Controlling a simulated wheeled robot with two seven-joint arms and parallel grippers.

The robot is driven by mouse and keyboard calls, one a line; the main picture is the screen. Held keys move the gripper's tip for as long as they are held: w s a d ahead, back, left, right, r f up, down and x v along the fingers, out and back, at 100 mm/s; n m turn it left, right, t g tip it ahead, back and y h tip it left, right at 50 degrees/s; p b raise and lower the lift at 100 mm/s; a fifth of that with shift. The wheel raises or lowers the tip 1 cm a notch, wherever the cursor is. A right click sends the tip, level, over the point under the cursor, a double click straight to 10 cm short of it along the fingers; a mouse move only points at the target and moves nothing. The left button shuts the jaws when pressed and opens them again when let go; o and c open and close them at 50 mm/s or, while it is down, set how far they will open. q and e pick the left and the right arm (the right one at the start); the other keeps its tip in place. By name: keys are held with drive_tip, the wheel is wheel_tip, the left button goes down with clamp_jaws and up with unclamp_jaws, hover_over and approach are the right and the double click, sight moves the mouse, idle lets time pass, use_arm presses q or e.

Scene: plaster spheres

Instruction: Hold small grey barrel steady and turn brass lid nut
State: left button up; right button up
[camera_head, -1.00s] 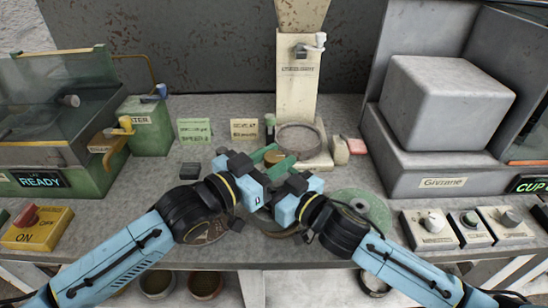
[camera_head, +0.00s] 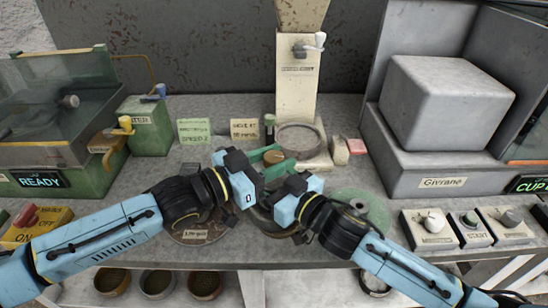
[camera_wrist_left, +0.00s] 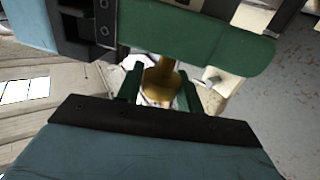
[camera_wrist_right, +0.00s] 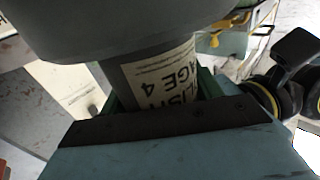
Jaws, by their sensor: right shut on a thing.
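The brass lid nut (camera_head: 273,157) shows between my grippers in the head view. In the left wrist view the brass piece (camera_wrist_left: 161,78) stands between the green fingers of my left gripper (camera_wrist_left: 160,92), which look parted around it with narrow gaps. My right gripper (camera_head: 284,168) is shut on the grey barrel; in the right wrist view the barrel's cream label (camera_wrist_right: 158,75) faces the camera between the fingers. In the head view the barrel is mostly hidden behind the grippers.
A cream post with a tap (camera_head: 298,85) and a round ring (camera_head: 299,138) stand behind the grippers. A green disc (camera_head: 362,208) lies right of my right gripper. Switch boxes (camera_head: 470,228) line the right front. Small signs (camera_head: 194,131) stand at the back left.

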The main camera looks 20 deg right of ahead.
use_arm(q)
drive_tip(key=o, duration=0.4)
drive_tip(key=shift+a, duration=0.3)
drive_tip(key=v, duration=1.1)
drive_tip(key=shift+s+a, duration=0.2)
drive_tip(key=shift+s, duration=0.05)
use_arm(e)
drive_tip(key=o, duration=1)
drive_tip(key=shift+o, duration=0.4)
drive_tip(key=shift+o, duration=0.8)
